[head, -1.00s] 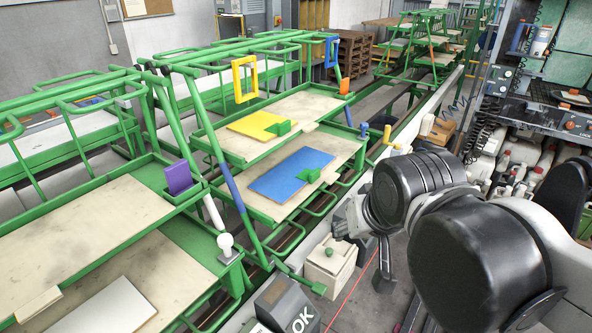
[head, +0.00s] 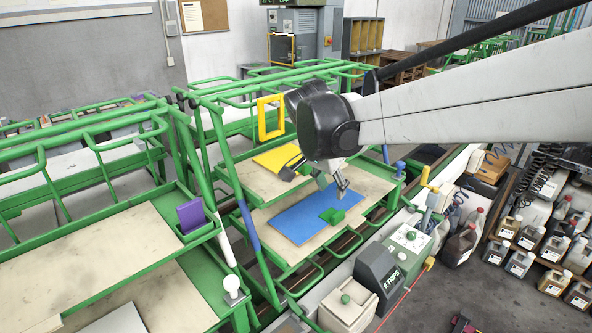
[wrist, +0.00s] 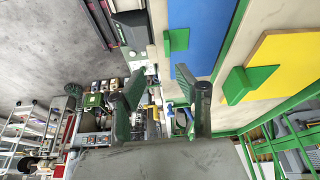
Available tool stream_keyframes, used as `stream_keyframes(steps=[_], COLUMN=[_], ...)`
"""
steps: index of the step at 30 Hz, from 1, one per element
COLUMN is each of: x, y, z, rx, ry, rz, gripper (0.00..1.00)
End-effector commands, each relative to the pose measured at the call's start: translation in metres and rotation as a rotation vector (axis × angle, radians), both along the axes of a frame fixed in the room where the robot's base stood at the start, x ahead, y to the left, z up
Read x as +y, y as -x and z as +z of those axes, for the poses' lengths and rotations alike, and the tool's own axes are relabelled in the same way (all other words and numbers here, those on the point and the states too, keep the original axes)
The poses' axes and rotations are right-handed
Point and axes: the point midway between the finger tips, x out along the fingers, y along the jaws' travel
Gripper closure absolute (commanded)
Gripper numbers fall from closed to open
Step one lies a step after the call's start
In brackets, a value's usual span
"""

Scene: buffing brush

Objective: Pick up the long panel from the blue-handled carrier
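The blue panel (head: 300,220) is long and flat and lies on the lower shelf of the middle green carrier (head: 262,250), which has a blue-sleeved post and a blue handle (head: 400,167). A green block (head: 332,215) sits on the panel's near right part. The panel also shows at the top of the wrist view (wrist: 203,30). A yellow panel (head: 277,158) with its own green block (wrist: 246,84) lies on the upper shelf. My gripper (head: 343,192) hangs over the right part of the blue panel, apart from it. In the wrist view my gripper (wrist: 163,95) is open and empty.
A yellow frame (head: 270,118) stands on the upper shelf. A dark box (head: 378,278) and control boxes stand right of the middle carrier. Several bottles (head: 520,262) stand farther right.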

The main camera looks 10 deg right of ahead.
Motion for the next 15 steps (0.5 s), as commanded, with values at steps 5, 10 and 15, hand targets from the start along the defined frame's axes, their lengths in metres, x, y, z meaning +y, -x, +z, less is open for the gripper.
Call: stream_keyframes(steps=[5, 10, 15], x=[0.006, 0.003, -0.006], y=[-0.016, -0.021, -0.028], z=[-0.004, -0.017, -0.045], rx=[0.0, 0.0, 0.0], ry=[0.01, 0.012, 0.012], rz=[-0.062, -0.074, -0.074], gripper=[0.68, 0.68, 0.68])
